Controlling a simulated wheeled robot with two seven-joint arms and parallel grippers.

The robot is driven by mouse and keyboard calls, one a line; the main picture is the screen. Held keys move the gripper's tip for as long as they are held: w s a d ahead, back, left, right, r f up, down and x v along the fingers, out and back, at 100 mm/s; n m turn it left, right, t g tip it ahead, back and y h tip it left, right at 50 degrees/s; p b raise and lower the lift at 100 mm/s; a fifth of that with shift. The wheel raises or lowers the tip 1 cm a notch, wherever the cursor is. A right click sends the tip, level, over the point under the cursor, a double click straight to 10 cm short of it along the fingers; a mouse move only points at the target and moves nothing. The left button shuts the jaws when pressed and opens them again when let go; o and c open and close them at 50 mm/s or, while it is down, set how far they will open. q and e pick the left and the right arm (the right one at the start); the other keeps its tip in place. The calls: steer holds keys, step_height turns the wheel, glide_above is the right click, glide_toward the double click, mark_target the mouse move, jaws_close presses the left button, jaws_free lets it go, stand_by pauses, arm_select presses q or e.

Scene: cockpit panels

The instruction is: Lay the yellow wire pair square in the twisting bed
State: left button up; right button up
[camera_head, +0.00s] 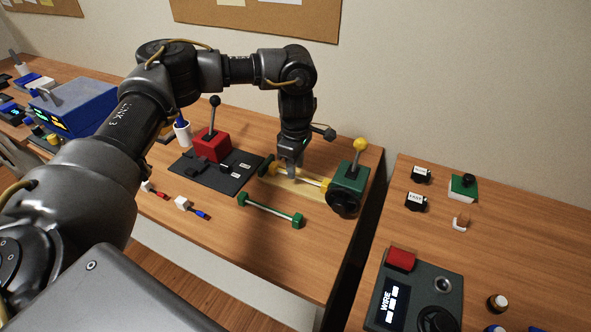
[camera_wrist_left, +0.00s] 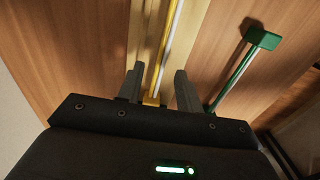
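The yellow wire pair (camera_head: 311,182) lies along the pale twisting bed (camera_head: 300,195), beside the green twisting machine (camera_head: 348,187) with its yellow-knobbed lever. In the left wrist view, the yellow wire pair (camera_wrist_left: 167,52) runs lengthwise over the pale bed strip (camera_wrist_left: 194,35), with a yellow end block between my fingers. My left gripper (camera_head: 292,174) points down at the bed. Its fingers (camera_wrist_left: 159,84) stand apart on both sides of the yellow piece, with visible gaps. Whether the pair is seated in the bed is hard to tell. My right gripper is out of view.
A green wire pair (camera_head: 270,211) lies in front of the bed. A black board with a red lever box (camera_head: 212,146) is to the left. Two small connectors (camera_head: 191,208) lie near the front edge. A gap separates the right table, which holds a control panel (camera_head: 417,290).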

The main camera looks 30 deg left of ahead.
arm_select(q)
step_height(320, 180, up, 9)
steer(key=shift+f, duration=0.2)
